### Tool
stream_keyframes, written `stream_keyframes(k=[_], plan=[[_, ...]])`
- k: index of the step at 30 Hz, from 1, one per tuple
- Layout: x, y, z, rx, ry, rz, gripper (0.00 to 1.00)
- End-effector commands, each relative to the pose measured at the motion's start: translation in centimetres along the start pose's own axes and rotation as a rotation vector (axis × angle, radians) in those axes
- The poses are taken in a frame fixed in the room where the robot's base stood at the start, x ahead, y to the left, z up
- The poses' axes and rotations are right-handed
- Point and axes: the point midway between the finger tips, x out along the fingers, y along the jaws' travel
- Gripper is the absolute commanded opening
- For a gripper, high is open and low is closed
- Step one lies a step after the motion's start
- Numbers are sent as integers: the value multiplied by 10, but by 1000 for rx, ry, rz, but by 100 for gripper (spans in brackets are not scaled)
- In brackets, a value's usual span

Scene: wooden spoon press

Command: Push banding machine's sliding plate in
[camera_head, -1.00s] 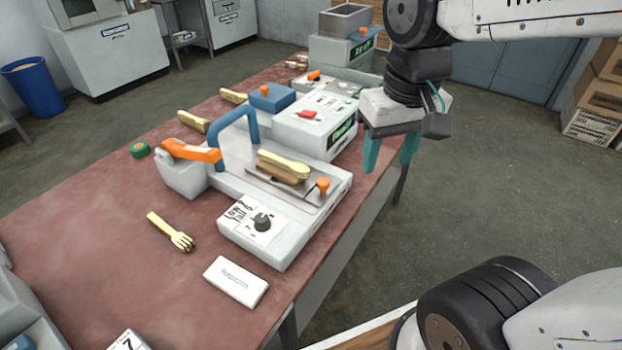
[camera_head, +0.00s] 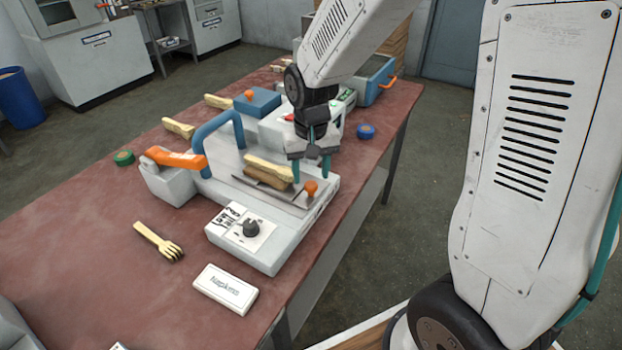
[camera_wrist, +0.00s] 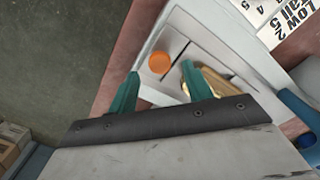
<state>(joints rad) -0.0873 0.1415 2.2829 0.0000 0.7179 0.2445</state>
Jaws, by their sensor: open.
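The banding machine (camera_head: 232,245) is a white box on the red table, with a control dial, a blue arched handle and an orange lever. Its grey sliding plate (camera_head: 265,190) carries a bundle of wooden utensils (camera_head: 268,172) and has an orange knob (camera_head: 310,187) at its right end. The knob also shows in the wrist view (camera_wrist: 159,62), just beyond and between my fingertips. My gripper (camera_head: 310,172) is open and empty, pointing down over the right end of the plate, behind the knob in the head view. Whether a finger touches anything cannot be told.
A second white machine with a blue block (camera_head: 258,101) stands behind. A blue tape roll (camera_head: 366,131) and a green one (camera_head: 123,157) lie on the table (camera_head: 75,250).

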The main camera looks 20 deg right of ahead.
Motion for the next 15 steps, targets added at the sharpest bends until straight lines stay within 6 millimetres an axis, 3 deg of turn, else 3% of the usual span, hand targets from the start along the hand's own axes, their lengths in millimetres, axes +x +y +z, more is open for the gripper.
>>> stream_keyframes(k=[6,15], plan=[[25,0,0,0,-1,0,50],[28,0,0,0,1,0,50]])
